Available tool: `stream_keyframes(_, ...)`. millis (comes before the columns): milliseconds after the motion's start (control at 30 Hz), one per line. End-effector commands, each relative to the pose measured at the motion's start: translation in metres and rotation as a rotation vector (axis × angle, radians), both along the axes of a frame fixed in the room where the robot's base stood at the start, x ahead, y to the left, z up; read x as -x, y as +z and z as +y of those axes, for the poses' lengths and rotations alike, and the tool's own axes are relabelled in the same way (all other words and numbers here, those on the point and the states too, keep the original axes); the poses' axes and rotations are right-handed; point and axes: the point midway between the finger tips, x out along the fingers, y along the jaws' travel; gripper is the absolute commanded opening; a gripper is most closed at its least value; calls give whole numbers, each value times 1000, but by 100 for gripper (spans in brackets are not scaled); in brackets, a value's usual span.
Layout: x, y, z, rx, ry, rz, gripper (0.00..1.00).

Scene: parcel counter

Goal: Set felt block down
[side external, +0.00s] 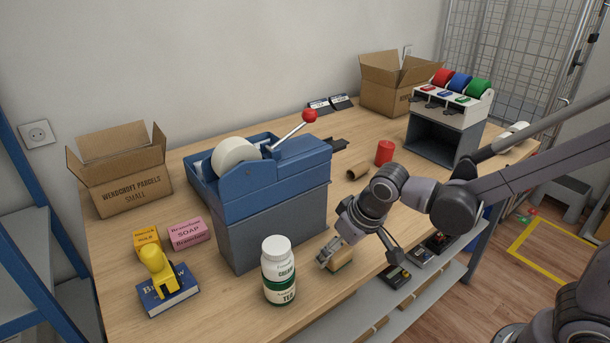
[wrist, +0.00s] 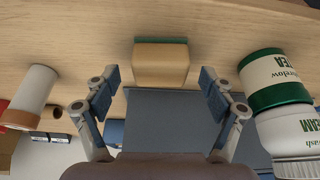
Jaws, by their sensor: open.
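The felt block (side external: 341,259) is a tan block with a green felt layer along its underside. It sits felt-side down on the wooden counter near the front edge in the side external view. In the wrist view the same block (wrist: 161,64) is centred between and just beyond the fingertips, with the picture upside down. My gripper (side external: 360,255) is open around the block, and the wrist view shows a clear gap between each finger of the gripper (wrist: 160,84) and the block's sides. One finger partly hides the block in the side external view.
A white and green bottle pair (side external: 279,270) stands left of my gripper, close to one finger in the wrist view. A blue dispenser on a grey stand (side external: 262,180) is behind. The counter's front edge is near.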

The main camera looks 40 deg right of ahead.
Motion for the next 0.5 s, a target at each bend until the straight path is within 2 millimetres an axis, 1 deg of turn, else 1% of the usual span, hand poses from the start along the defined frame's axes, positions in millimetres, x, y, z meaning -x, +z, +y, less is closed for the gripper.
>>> stream_keyframes(100, -4, -10, 1, -1, 0, -1, 83)
stream_keyframes(200, -6, -14, 1, -1, 0, -1, 83)
stream_keyframes(500, -6, -16, 1, -1, 0, -1, 83)
